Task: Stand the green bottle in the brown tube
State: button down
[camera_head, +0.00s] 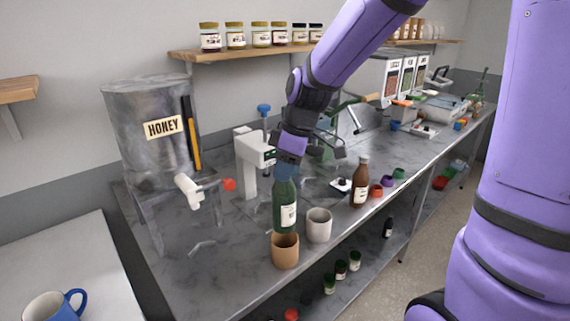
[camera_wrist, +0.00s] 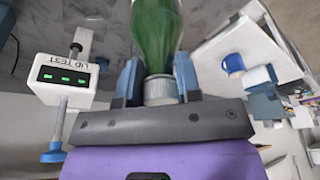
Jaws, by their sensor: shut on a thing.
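The green bottle (camera_head: 285,205) has a white label and is upright, neck up. My gripper (camera_head: 291,150) is shut on its neck from above. In the wrist view my gripper (camera_wrist: 158,85) has its two fingers on either side of the pale cap, and the green glass of the bottle (camera_wrist: 156,30) extends beyond them. The brown tube (camera_head: 285,252) stands on the counter near the front edge, just below the bottle in the head view. The bottle's base shows right behind or above the tube's rim; I cannot tell whether it is inside.
A grey-white cup (camera_head: 319,226) stands right of the tube, with a brown bottle (camera_head: 360,184) farther right. The honey tank (camera_head: 150,120) with its tap is at left. A white tester (camera_head: 250,165) stands behind. A blue mug (camera_head: 50,304) is on the left table.

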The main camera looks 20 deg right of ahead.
aim_at(285, 190)
jog(key=shift+f, duration=5.4)
jog(key=shift+c, duration=0.8)
grip_release()
jog(key=shift+r, duration=1.55)
jog(key=shift+r, duration=2.95)
